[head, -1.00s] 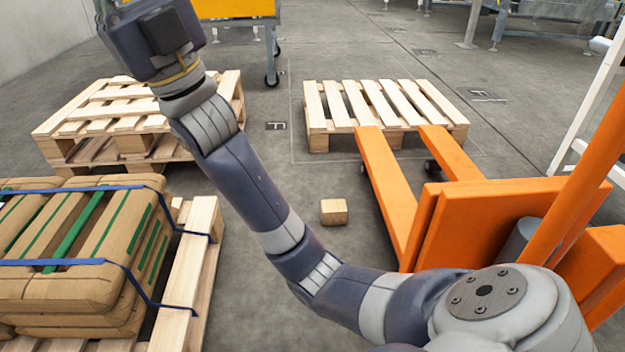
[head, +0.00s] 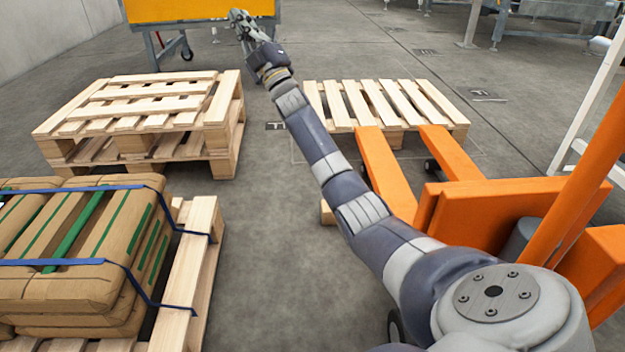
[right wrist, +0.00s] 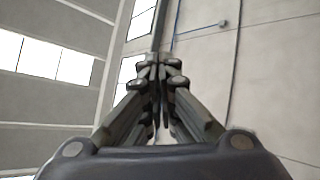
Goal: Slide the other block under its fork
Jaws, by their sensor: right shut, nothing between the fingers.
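A small wooden block (head: 327,213) lies on the floor to the left of the orange pallet jack's left fork (head: 386,170), apart from it. My right arm covers most of the block. The right fork (head: 450,153) lies beyond, and I see no block at it. My right gripper (head: 238,16) is far from the block, raised at the top of the head view in front of the yellow bin. In the right wrist view its fingers (right wrist: 160,62) are together and empty. My left gripper is not in view.
An empty pallet (head: 385,103) lies at the fork tips. Stacked pallets (head: 140,110) stand at left, and strapped brown sacks (head: 75,240) on a pallet are at lower left. A yellow bin (head: 190,8) on a wheeled stand is behind.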

